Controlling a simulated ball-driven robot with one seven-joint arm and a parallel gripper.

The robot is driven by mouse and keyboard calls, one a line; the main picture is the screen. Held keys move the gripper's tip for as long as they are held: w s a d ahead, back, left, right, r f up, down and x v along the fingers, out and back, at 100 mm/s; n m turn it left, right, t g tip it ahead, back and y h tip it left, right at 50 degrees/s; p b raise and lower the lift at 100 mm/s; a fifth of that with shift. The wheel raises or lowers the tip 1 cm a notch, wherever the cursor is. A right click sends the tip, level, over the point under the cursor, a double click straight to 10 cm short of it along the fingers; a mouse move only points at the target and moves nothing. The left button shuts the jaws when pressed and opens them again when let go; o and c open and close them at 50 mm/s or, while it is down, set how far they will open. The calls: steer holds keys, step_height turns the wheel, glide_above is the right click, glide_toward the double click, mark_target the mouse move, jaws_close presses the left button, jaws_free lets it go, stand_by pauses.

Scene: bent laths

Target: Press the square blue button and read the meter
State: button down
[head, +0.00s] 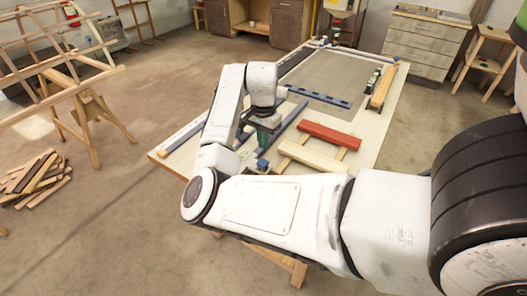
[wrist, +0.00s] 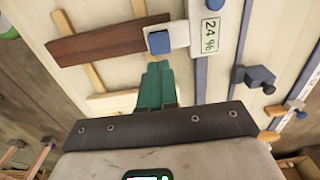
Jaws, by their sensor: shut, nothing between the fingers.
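In the wrist view a white meter (wrist: 180,36) lies against the end of a brown board. Its square blue button (wrist: 158,42) faces me. Its display (wrist: 210,37) is turned on its side and reads 24 %. My gripper (wrist: 158,66) is shut, its teal fingers together with nothing between them. The fingertips are just below the button in the picture; I cannot tell whether they touch it. In the head view my gripper (head: 264,138) is over the worktable, and I cannot make out the meter or button there.
The brown board (wrist: 110,40) crosses pale wooden strips. A blue clamp (wrist: 254,77) sits to the right. In the head view the worktable (head: 368,150) holds a red beam (head: 330,135), a cream beam (head: 312,157) and blue rails. A sawhorse (head: 92,115) stands left, with open floor between.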

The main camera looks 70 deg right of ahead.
step_height(320, 180, up, 6)
steer(key=shift+r+b, duration=0.25)
steer(key=shift+b, duration=0.2)
stand_by(0.6)
steer(key=s+a+f+n+h+b, duration=0.15)
steer(key=a+f+n+h, duration=0.25)
steer(key=a+f+n, duration=0.8)
steer(key=s+a+f+n+y, duration=0.1)
steer(key=s+a+f+n, duration=0.1)
steer(key=a, duration=0.5)
steer(key=s+a+f+n+y, duration=0.1)
steer(key=s+a+f+n, duration=0.2)
steer(key=s+a+f, duration=0.2)
steer(key=s+a+f+n+t+y, duration=0.1)
steer(key=s+a+f+n, duration=0.1)
steer(key=a, duration=0.7)
steer(key=shift+s+f+n+y, duration=0.4)
steer(key=shift+s+f, duration=0.3)
steer(key=shift+f, duration=0.1)
